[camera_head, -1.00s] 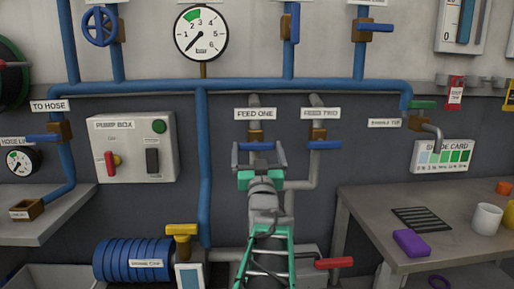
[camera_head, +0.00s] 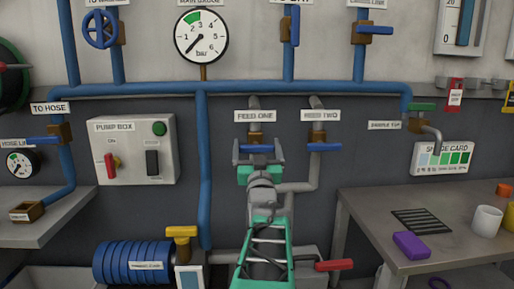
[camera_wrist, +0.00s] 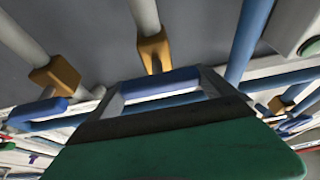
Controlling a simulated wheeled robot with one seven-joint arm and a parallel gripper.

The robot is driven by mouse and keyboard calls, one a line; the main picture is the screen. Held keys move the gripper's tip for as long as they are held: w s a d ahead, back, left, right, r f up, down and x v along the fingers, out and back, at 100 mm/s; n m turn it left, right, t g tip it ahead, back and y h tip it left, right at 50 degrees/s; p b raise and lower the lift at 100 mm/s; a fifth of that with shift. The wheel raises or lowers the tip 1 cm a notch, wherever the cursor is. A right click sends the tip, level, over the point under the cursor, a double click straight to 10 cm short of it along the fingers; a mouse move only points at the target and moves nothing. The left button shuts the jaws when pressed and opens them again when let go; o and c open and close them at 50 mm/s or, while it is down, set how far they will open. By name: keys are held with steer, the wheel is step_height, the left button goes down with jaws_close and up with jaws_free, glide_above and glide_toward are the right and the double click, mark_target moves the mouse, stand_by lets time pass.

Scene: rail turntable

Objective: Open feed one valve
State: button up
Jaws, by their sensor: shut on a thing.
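The feed one valve has a blue lever handle (camera_head: 257,148) lying crosswise below a brass body (camera_head: 255,135), under the FEED ONE label (camera_head: 255,115). My gripper (camera_head: 258,155) is at this handle, with a finger on either side, shut on it. In the wrist view the blue handle (camera_wrist: 160,84) lies between the two grey fingers, and the brass body (camera_wrist: 154,52) is just beyond it. My gripper hides part of the pipe below the valve.
The feed two valve's blue handle (camera_head: 325,147) is close on the right, also crosswise. The main gauge (camera_head: 201,36) hangs above. The pump box (camera_head: 135,148) is on the left. A workbench (camera_head: 370,215) stands at the right, and a red lever (camera_head: 335,265) is low down.

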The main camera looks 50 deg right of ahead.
steer(key=shift+f+n+b, duration=0.25)
steer(key=shift+n+b, duration=0.15)
steer(key=shift+b, duration=0.3)
steer(key=n+b, duration=0.1)
steer(key=b, duration=0.1)
steer(key=n+t+y+b, duration=0.1)
steer(key=b, duration=0.1)
steer(key=shift+f, duration=0.25)
steer(key=n+t+y+b, duration=0.1)
steer(key=n+y+b, duration=0.1)
steer(key=n+b, duration=0.2)
steer(key=n+y+b, duration=0.1)
steer(key=n+b, duration=0.1)
steer(key=shift+n+t+b, duration=0.4)
steer(key=n+y+b, duration=0.1)
steer(key=n, duration=0.1)
steer(key=n+y+b, duration=0.1)
steer(key=n+b, duration=0.1)
steer(key=n, duration=0.1)
steer(key=shift+w+a+r+n+y, duration=0.2)
steer(key=shift+n+y, duration=0.1)
steer(key=shift+y, duration=0.1)
steer(key=n, duration=0.2)
steer(key=n+y, duration=0.1)
steer(key=n, duration=0.2)
steer(key=shift+g+y, duration=0.3)
steer(key=shift+g, duration=0.1)
